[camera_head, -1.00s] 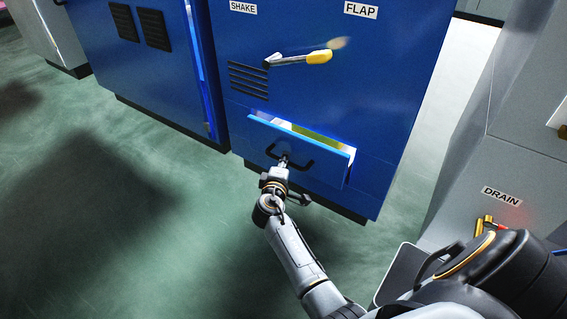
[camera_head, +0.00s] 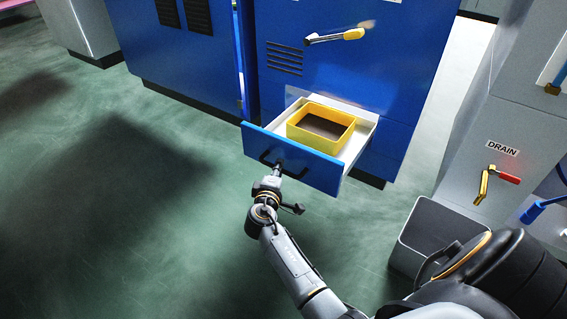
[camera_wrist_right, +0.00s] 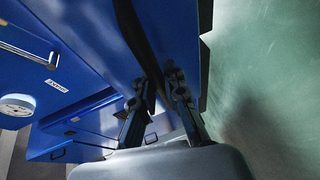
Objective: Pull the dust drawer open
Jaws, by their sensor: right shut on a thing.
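The dust drawer (camera_head: 290,160) stands well out of the blue cabinet, its blue front toward me and its pale inside showing. A yellow bin (camera_head: 318,140) with dark contents sits inside it. My right gripper (camera_head: 278,170) is at the black handle (camera_head: 268,158) on the drawer front and is shut on it. In the right wrist view the fingers (camera_wrist_right: 160,92) close around the dark handle beside the blue front. My left gripper is not in view.
The blue cabinet (camera_head: 390,90) has a yellow-ended lever (camera_head: 352,34) above the drawer. A grey machine with a DRAIN label (camera_head: 502,148) and a red-handled valve (camera_head: 504,176) stands at the right. Green floor (camera_head: 130,200) is clear at the left.

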